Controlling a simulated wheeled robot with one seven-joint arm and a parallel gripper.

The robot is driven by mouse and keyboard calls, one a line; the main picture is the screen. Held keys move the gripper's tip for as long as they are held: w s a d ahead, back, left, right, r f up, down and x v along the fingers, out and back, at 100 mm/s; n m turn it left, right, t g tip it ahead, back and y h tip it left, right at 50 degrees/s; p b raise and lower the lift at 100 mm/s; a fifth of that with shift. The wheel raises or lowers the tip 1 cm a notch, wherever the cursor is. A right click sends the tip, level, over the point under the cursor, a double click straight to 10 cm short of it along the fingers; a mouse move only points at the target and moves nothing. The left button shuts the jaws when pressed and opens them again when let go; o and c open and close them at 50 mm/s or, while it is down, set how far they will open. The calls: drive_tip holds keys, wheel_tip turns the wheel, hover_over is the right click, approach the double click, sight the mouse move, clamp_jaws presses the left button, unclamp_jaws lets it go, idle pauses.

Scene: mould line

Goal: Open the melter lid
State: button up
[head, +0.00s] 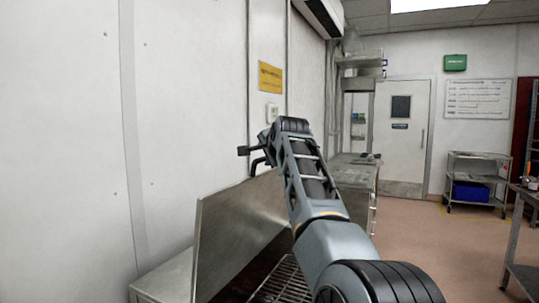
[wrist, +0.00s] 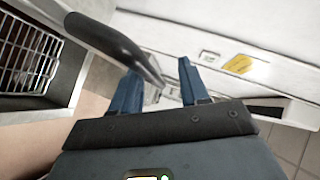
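The melter lid appears to be the flat steel panel (head: 238,222), standing steeply tilted at the lower middle of the head view, with a dark opening beside it. My gripper (head: 250,150) is above the panel's upper right edge, seen small and side-on. In the wrist view my gripper (wrist: 158,78) has its two blue fingers spread apart. A dark rounded bar (wrist: 110,38), perhaps the lid's handle or edge, runs from the upper left to beside the left finger, its end reaching toward the gap. Whether it touches the finger I cannot tell. My arm hides part of the opening.
A wire rack (head: 283,284) lies in the opening and also shows in the wrist view (wrist: 28,52). A white wall is close on the left. A steel bench (head: 352,172) stands behind my arm. A trolley with a blue bin (head: 471,192) is farther right, with open floor before it.

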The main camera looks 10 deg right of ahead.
drive_tip(key=v, duration=0.3)
drive_tip(key=shift+r+b, duration=0.15)
drive_tip(key=shift+b, duration=0.15)
drive_tip(key=shift+s+a+r, duration=0.1)
drive_tip(key=shift+r, duration=0.05)
drive_tip(key=s+a+r+p, duration=0.1)
drive_tip(key=s+r+p, duration=0.2)
drive_tip(key=s+r, duration=0.2)
drive_tip(key=shift+s+a+r, duration=0.35)
drive_tip(key=shift+s+a, duration=0.05)
drive_tip(key=shift+s, duration=0.25)
idle(0.5)
drive_tip(key=shift+p, duration=0.45)
